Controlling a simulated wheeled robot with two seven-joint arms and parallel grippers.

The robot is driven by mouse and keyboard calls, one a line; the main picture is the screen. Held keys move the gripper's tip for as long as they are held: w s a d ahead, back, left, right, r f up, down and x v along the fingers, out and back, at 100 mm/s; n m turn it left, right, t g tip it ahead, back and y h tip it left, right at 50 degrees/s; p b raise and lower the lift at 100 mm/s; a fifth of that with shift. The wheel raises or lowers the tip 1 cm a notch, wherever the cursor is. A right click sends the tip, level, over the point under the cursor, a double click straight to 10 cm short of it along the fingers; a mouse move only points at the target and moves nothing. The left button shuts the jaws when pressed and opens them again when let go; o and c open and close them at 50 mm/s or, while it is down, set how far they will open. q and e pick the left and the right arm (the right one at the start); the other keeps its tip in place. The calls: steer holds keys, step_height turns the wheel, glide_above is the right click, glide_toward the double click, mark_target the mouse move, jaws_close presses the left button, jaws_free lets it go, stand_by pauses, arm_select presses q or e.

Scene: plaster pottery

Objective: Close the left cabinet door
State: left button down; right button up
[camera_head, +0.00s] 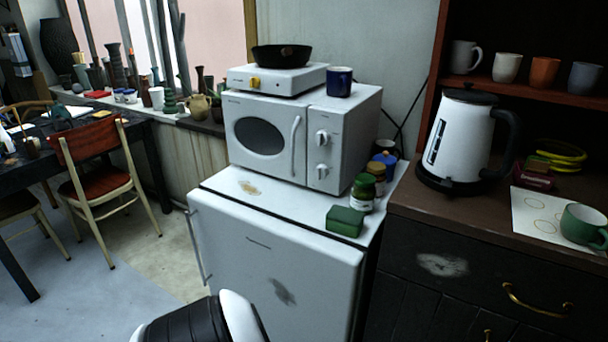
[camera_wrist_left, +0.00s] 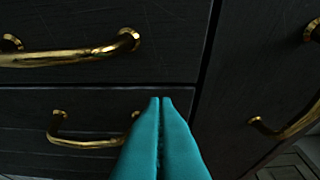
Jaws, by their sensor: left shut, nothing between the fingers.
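In the left wrist view, my left gripper (camera_wrist_left: 160,102) is shut and empty, its two teal fingers pressed together. It is in front of dark cabinet fronts with brass handles; I cannot tell whether the tips touch them. An upper front (camera_wrist_left: 150,72) and a lower front (camera_wrist_left: 30,105) lie to the left of a dark vertical gap, and another panel (camera_wrist_left: 245,70) lies to its right. I cannot tell which is the left door. In the head view, the dark cabinet (camera_head: 410,275) stands at the right, mostly cut off below. My right gripper is not in view.
A white fridge (camera_head: 270,265) stands left of the cabinet, with a microwave (camera_head: 275,140), jars and a green box (camera_head: 345,221) on top. A kettle (camera_head: 465,140) and a green mug (camera_head: 582,224) stand on the cabinet top. A chair (camera_head: 100,165) is at the left.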

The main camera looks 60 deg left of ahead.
arm_select(q)
steer(key=p+v, duration=0.4)
steer(key=v, duration=0.8)
steer(key=s+d+f+m+g+h+p, duration=0.1)
steer(key=s+f+m+g+h, duration=0.25)
steer(key=s+f+m, duration=0.6)
steer(key=s+d+f+m+g+h, duration=0.15)
steer(key=s+f+m+g, duration=0.35)
steer(key=f, duration=0.8)
steer(key=s+a+f+m+g, duration=0.2)
steer(key=s+a+f, duration=0.1)
steer(key=s, duration=0.6)
steer(key=s+a+f+m+g, duration=0.3)
steer(key=s+a+f, duration=0.1)
steer(key=s, duration=0.5)
steer(key=s+a+f+m+g+y, duration=0.1)
steer(key=s+a+f+m+g, duration=0.2)
steer(key=s, duration=0.7)
step_height(320, 180, down, 3)
steer(key=shift+a+r+p, duration=0.1)
steer(key=shift+a+p, duration=0.1)
steer(key=shift+p, duration=0.25)
